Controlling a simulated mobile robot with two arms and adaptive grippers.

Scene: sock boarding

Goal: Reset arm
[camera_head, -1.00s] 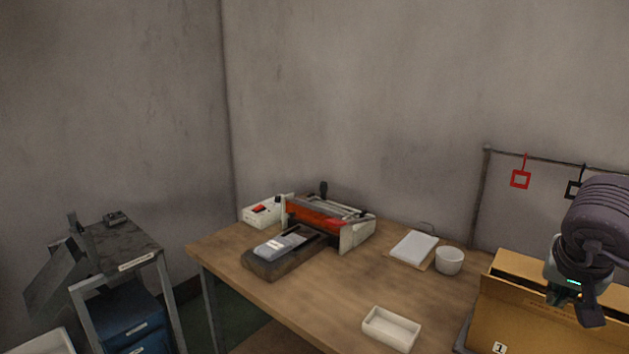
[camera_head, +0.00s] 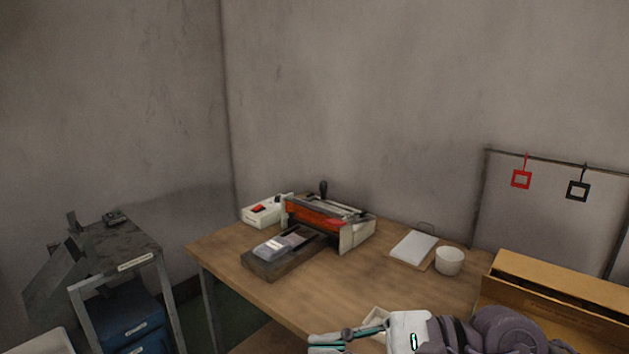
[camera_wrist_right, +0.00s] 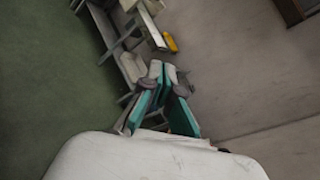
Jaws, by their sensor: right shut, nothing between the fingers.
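My right gripper (camera_head: 325,343) is low in the head view, with its arm coming in from the lower right. It is shut and empty, in front of the table's near edge in the picture. In the right wrist view its teal-lined fingers (camera_wrist_right: 161,68) meet at the tips, with green floor and a grey wall beyond. My left gripper is not in view.
The wooden table (camera_head: 290,290) holds a red and white machine (camera_head: 325,218), a dark block with a grey item (camera_head: 284,242), a white pad (camera_head: 413,247) and a white cup (camera_head: 449,261). A cardboard box (camera_head: 560,289) stands right. My gripper partly hides a white tray (camera_head: 376,314).

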